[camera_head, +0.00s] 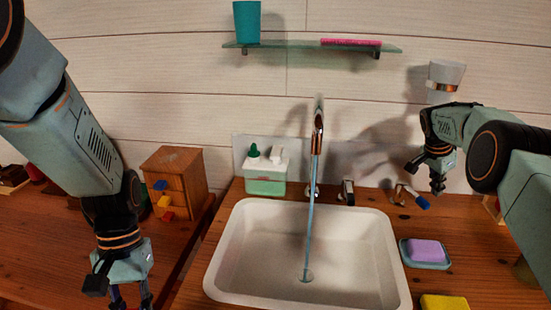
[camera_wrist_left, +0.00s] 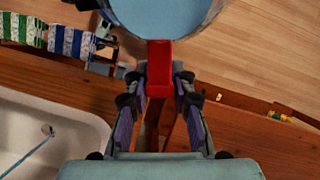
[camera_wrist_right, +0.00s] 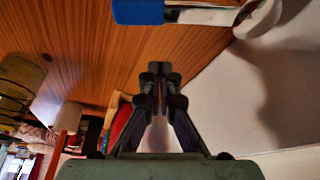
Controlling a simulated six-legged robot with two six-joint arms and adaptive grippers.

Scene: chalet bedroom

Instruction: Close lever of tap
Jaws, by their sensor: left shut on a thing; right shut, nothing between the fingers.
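The tap's chrome spout (camera_head: 318,125) stands behind the sink, and a stream of water (camera_head: 310,225) runs from it into the basin. A lever with a blue end (camera_head: 421,202) is at the wall right of the spout; its blue end (camera_wrist_right: 137,12) also shows at the top of the right wrist view. My right gripper (camera_head: 437,187) is shut and empty, just right of the lever and apart from it. My left gripper (camera_head: 131,300) is low at the left. In the left wrist view it is shut on a red handle-like piece (camera_wrist_left: 159,68) beside a light-blue rounded thing (camera_wrist_left: 165,15).
The white sink (camera_head: 235,265) fills the middle. A purple soap on a dish (camera_head: 426,251) and a yellow sponge (camera_head: 443,303) lie right of it. A soap dispenser (camera_head: 265,178) stands behind it. A small wooden drawer box (camera_head: 175,168) is at the left. A white cup (camera_head: 445,75) is on the wall.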

